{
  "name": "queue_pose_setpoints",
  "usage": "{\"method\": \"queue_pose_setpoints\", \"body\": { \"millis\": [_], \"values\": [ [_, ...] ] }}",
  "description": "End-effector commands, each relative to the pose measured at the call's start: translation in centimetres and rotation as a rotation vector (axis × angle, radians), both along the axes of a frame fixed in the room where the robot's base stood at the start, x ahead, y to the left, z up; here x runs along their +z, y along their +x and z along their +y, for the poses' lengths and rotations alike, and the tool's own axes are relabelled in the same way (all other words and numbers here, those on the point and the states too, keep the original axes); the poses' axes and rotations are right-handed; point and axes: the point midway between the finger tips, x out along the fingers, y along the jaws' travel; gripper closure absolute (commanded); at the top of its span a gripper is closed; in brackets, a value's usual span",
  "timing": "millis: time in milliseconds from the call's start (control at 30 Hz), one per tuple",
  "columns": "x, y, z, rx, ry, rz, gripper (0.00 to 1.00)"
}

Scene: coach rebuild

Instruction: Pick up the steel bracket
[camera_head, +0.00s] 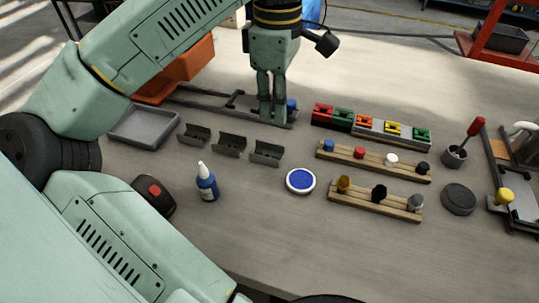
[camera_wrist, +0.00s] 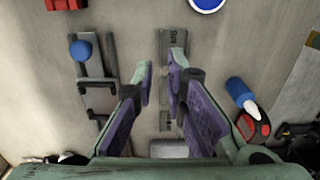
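Three dark grey angled metal pieces stand in a row in the head view: left (camera_head: 195,135), middle (camera_head: 229,145) and right (camera_head: 266,154). They look like steel brackets; I cannot tell which one the task means. My gripper (camera_head: 272,120) points down just behind the right piece. In the wrist view my gripper (camera_wrist: 161,66) is open, with bare table between its fingertips. The right piece (camera_wrist: 173,40), with lettering on it, lies by the right fingertip, partly covered by it. Another piece (camera_wrist: 165,120) shows lower down between the fingers. The fingers hide the rest.
A clamp-like fixture with a blue knob (camera_wrist: 80,50) lies left in the wrist view. A grey tray (camera_head: 145,125), blue bottle (camera_head: 207,185), round blue dish (camera_head: 300,181) and wooden peg racks (camera_head: 375,160) surround the pieces.

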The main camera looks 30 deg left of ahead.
Motion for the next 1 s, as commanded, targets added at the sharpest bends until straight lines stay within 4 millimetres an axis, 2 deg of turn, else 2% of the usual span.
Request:
{"method": "queue_pose_setpoints", "body": {
  "millis": [33, 100, 367, 633, 900, 1000],
  "values": [
    [-1.6, 0.0, 0.0, -0.001, -0.001, 0.0, 0.88],
    [-2.7, 0.0, 0.0, 0.0, -0.001, -0.001, 0.88],
    [-4.5, -0.1, 0.0, 0.0, 0.0, -0.002, 0.88],
    [-8.6, -0.3, 0.1, -0.001, -0.002, -0.003, 0.88],
    [-8.7, -0.3, 0.1, -0.001, -0.002, -0.003, 0.88],
    [-8.7, -0.3, 0.1, -0.001, -0.002, -0.003, 0.94]
  ]
}}
